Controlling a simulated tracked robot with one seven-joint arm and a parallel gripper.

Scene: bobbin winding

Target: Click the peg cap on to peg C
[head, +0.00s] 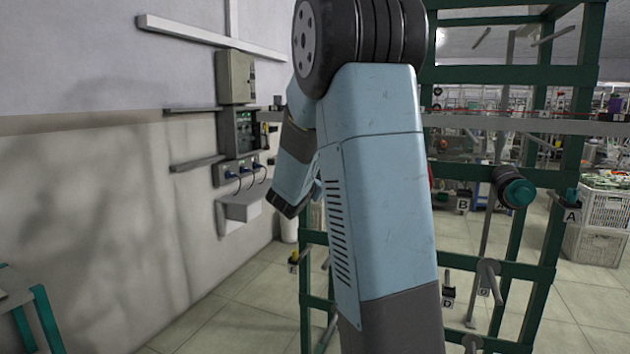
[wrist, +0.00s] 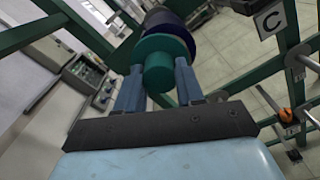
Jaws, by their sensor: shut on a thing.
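The teal peg cap (wrist: 162,50), a disc with a narrower knob, is between the two blue fingers of my gripper (wrist: 159,68) in the wrist view. My gripper is shut on its knob. Directly behind the cap is a dark bobbin with a purple-blue face (wrist: 168,20); I cannot tell whether cap and bobbin touch. The label C (wrist: 270,20) hangs on the green frame to the right of them. Peg C itself is hidden behind cap and bobbin.
The green rack (head: 570,130) stands behind and right of my arm. A dark bobbin with a teal cap (head: 517,192) is between labels B (head: 463,205) and A (head: 572,215). Bare pegs jut out lower down. Wall boxes (head: 237,130) are at left; a green-legged table (head: 45,315) is lower left.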

